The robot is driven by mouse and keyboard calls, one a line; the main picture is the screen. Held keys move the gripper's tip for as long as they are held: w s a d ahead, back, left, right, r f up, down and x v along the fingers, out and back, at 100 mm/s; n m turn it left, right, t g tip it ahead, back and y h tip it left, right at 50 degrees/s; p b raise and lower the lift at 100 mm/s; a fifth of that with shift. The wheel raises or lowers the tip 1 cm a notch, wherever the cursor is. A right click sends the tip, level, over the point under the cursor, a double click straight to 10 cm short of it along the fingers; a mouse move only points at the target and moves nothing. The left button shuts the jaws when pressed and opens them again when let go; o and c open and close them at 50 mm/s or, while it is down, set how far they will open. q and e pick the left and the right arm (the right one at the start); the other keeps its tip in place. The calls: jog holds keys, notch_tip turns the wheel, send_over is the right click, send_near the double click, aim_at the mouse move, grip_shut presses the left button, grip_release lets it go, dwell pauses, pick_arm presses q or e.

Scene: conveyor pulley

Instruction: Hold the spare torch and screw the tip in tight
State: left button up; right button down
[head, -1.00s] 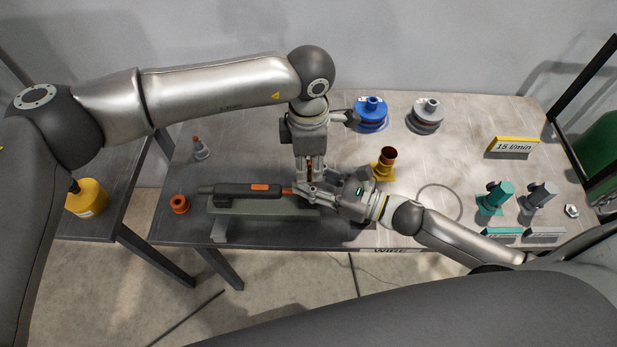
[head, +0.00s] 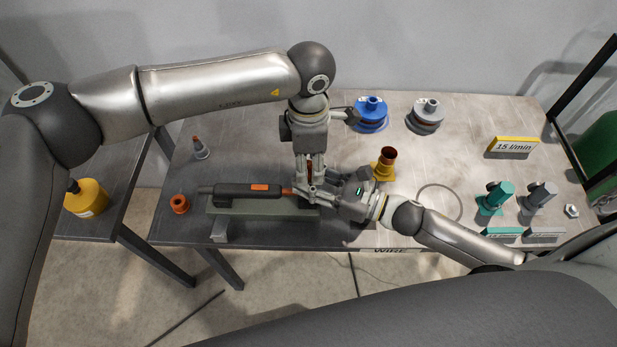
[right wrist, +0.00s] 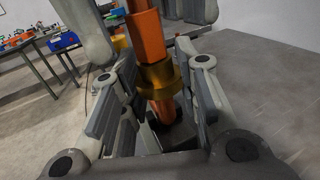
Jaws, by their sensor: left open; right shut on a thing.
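The torch (head: 235,189), black with orange parts, lies level on a grey-green stand with its orange end toward my grippers. In the right wrist view its orange neck (right wrist: 147,37) meets the tip (right wrist: 158,78), a brass collar with a copper-coloured end. My right gripper (head: 303,191) is shut on the tip, which shows between its fingers in the right wrist view (right wrist: 160,100). My left gripper (head: 309,180) reaches down from above at the orange neck, open, with its fingers apart on either side. The grippers hide the joint in the head view.
The stand (head: 260,208) sits near the table's front edge. An orange ring (head: 179,204) and a small grey bottle with an orange top (head: 200,148) are at left. A yellow-based copper cup (head: 385,164) stands close behind my right gripper. Blue (head: 371,116) and grey spools (head: 427,115) are farther back.

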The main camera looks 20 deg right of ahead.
aim_at(309, 162)
pick_arm(q)
jog(key=shift+r, duration=2.75)
pick_arm(e)
jog(key=c, duration=1)
grip_release()
jog(key=o, duration=0.4)
jog(key=shift+o, duration=0.4)
jog(key=o, duration=0.3)
jog(key=shift+o, duration=1.1)
